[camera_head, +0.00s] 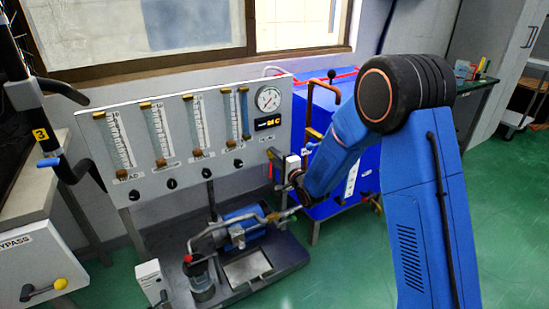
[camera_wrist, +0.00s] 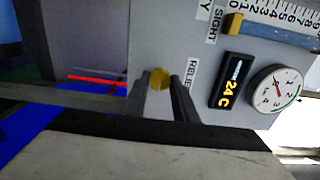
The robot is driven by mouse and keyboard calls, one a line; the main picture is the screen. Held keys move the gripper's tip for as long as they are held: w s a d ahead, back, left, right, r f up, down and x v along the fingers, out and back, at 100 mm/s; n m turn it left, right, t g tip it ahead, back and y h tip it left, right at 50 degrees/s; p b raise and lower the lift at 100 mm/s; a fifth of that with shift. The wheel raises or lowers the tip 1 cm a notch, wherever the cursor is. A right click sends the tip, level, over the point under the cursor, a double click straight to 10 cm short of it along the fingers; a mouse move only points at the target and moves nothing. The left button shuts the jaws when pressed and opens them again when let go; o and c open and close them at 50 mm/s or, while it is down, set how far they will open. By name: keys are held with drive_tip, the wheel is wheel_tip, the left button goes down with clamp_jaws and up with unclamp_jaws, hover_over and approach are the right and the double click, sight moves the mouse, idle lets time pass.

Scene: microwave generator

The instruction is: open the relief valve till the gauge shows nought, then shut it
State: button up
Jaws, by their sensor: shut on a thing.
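The relief valve's yellow knob (camera_wrist: 160,78) shows in the wrist view beside a label reading RELIEF, partly cut by my finger. My gripper (camera_wrist: 161,86) has a finger on each side of the knob and is shut on it. In the head view my arm reaches to the right edge of the panel, and its wrist largely hides the valve. The round gauge (camera_head: 268,98) sits at the panel's upper right. It also shows tilted in the wrist view (camera_wrist: 274,92); its needle stands off to one side, but the exact reading is too small to tell.
The grey panel (camera_head: 140,190) carries several flow tubes with black knobs below. An amber display (camera_head: 268,123) reads about 24 C. A blue cabinet (camera_head: 350,165) with pipes stands close to the right of my gripper. A pump (camera_head: 240,225) sits on a low base below.

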drive_tip(key=shift+d, duration=0.1)
drive_tip(key=o, duration=1.1)
drive_tip(key=v, duration=1.7)
drive_tip(key=shift+s+d, duration=0.15)
